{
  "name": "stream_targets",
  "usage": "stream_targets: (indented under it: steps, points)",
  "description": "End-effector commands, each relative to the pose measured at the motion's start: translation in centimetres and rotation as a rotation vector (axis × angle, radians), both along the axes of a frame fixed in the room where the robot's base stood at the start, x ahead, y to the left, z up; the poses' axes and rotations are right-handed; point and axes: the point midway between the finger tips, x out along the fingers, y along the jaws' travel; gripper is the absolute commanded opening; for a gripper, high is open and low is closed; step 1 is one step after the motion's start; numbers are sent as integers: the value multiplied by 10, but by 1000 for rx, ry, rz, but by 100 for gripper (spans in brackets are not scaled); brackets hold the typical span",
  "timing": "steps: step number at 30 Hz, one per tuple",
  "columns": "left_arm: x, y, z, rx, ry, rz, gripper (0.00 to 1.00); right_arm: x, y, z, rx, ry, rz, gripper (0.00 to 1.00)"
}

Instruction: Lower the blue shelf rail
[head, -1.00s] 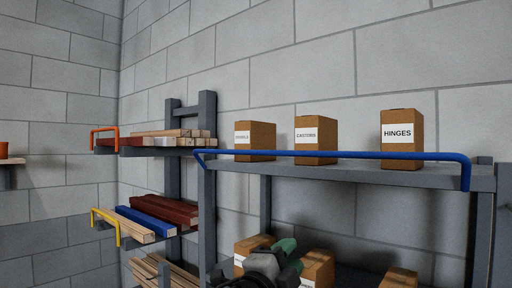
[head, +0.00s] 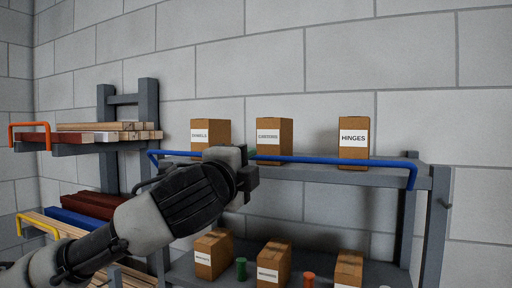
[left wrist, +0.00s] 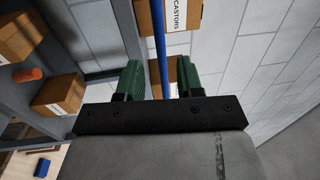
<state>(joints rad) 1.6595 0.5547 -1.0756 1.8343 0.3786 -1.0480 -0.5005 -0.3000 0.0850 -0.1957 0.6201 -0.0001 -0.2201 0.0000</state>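The blue shelf rail (head: 340,160) runs along the front of the upper grey shelf, in front of the boxes, with bent ends at left and right. It stands a little above the shelf's front edge. My left gripper (head: 250,168) is at the rail, left of its middle, and covers a short stretch of it. In the left wrist view the rail (left wrist: 159,45) passes between the two green fingers of my left gripper (left wrist: 158,80). The fingers are open, with a gap on each side of the rail. My right gripper is not in view.
Upper shelf (head: 390,179) holds three cardboard boxes behind the rail, including the HINGES box (head: 353,143). Lower shelf (head: 315,268) carries more boxes and small green and orange cylinders. At left, a rack holds battens behind an orange rail (head: 29,124) and a yellow rail (head: 38,224).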

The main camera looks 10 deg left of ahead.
Motion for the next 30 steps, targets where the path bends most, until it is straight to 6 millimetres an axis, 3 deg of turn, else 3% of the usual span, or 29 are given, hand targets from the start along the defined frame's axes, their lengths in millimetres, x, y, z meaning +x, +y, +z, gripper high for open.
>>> stream_targets:
  steps: [1, 9, 21, 28, 30]
  points:
    - [10, -3, 6, 0, 4, 1, 37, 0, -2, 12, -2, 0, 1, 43]
    - [45, -15, 9, -2, 2, 0, 37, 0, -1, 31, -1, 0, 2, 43]
    - [53, -17, 7, 0, -1, 0, 37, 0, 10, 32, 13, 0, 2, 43]
    - [53, -17, 7, 0, -1, 0, 1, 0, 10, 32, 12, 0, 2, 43]
    - [52, -17, 7, 0, -1, 0, 0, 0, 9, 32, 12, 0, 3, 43]
